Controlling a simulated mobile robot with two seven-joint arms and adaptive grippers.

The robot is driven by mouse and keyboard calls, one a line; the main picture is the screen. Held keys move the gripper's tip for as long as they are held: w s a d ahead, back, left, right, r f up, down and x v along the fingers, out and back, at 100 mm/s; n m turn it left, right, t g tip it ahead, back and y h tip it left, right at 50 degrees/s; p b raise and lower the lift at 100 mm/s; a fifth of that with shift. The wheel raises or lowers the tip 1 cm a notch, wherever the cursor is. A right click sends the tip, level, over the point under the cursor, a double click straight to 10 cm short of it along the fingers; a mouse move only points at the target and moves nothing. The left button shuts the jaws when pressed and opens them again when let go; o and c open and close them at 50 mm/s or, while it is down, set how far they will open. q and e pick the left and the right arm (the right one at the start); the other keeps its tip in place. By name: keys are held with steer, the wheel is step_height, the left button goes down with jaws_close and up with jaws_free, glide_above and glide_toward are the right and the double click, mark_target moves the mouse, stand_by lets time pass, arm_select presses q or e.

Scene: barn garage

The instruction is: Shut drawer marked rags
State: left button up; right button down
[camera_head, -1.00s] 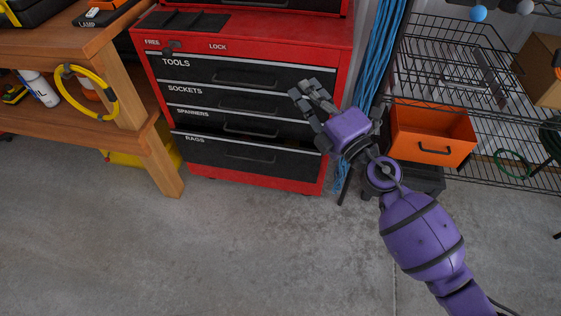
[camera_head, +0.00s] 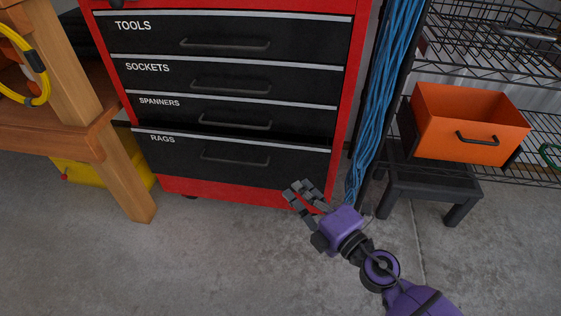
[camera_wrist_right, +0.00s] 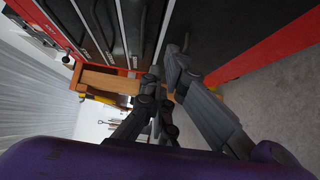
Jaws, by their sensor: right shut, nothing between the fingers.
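The drawer marked RAGS (camera_head: 255,181) is the lowest black drawer of the red tool cabinet (camera_head: 345,95). It stands out a little from the drawers above it, with a dark gap along its top edge. Its dark bar handle (camera_head: 235,158) faces me. My right gripper (camera_head: 298,190) is in front of the drawer's lower right corner, and the head view does not show clearly whether it touches. Its fingers are shut and empty. In the right wrist view the fingers (camera_wrist_right: 165,75) show close to the black drawer fronts (camera_wrist_right: 215,35). My left gripper is not in view.
The TOOLS, SOCKETS and SPANNERS drawers (camera_head: 160,101) above look closed. A wooden bench leg (camera_head: 128,185) and a yellow case (camera_head: 85,172) stand at left. A black stool (camera_head: 430,185), orange bin (camera_head: 465,120) and blue cables (camera_head: 385,100) are at right. The floor in front is clear.

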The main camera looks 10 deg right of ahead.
mark_target(285, 143)
steer(key=x, duration=0.4)
steer(key=w+d+x, duration=0.1)
steer(key=x, duration=0.3)
steer(key=d+x, duration=0.1)
steer(key=x, duration=0.3)
steer(key=shift+w+d+r+b, duration=0.15)
steer(key=shift+d+b, duration=0.1)
steer(key=shift+b, duration=0.15)
steer(key=w, duration=0.2)
steer(key=w+d+b, duration=0.1)
steer(key=w, duration=0.1)
steer(key=shift+w+d, duration=0.25)
steer(key=shift+w, duration=0.1)
steer(key=shift+w+d+r, duration=0.1)
steer(key=shift+w+d, duration=0.05)
